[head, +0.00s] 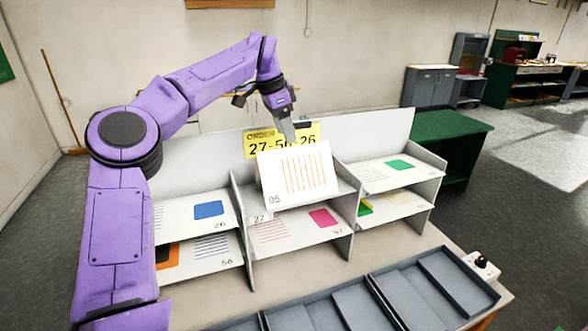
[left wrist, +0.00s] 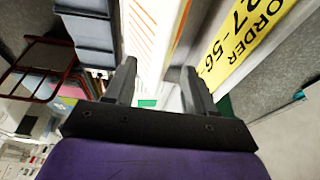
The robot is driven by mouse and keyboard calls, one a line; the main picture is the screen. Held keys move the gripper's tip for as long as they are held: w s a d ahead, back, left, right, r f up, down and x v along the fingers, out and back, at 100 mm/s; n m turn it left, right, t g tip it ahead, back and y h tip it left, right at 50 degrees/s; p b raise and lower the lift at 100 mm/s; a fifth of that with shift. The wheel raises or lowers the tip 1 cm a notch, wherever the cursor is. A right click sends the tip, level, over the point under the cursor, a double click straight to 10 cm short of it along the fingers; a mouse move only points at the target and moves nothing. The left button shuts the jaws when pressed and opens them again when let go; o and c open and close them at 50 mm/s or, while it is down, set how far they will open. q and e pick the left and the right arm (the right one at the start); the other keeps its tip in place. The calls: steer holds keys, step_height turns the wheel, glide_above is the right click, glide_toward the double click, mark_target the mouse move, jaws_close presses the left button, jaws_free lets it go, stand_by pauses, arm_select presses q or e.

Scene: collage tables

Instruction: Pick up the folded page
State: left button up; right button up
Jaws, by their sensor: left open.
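In the left wrist view the striped page (left wrist: 152,35) shows beyond and between the two fingers. My left gripper (head: 290,134) is open and points down at the page's top edge, with nothing clearly held between its fingers. It also shows in the left wrist view (left wrist: 160,82). I cannot tell whether a finger touches the page. My right gripper is not in view.
A yellow order sign (head: 257,144) stands just behind the page, partly hidden. Flat sheets with blue (head: 209,210), pink (head: 323,217) and green (head: 398,165) patches lie in neighbouring compartments. A dark grey divided tray (head: 440,262) sits in front. A knob (head: 482,261) stands at right.

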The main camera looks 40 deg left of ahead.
mark_target(293, 148)
arm_select(q)
steer(key=x, duration=0.3)
steer(key=w+p+x, duration=0.1)
steer(key=x, duration=0.2)
steer(key=shift+w+r, duration=0.1)
steer(key=shift+w, duration=0.15)
steer(key=shift+s+r, duration=0.25)
steer(key=shift+s, duration=0.15)
steer(key=shift+c, duration=0.4)
steer(key=shift+s, duration=0.1)
steer(key=c, duration=0.5)
steer(key=shift+f, duration=0.1)
jaws_close()
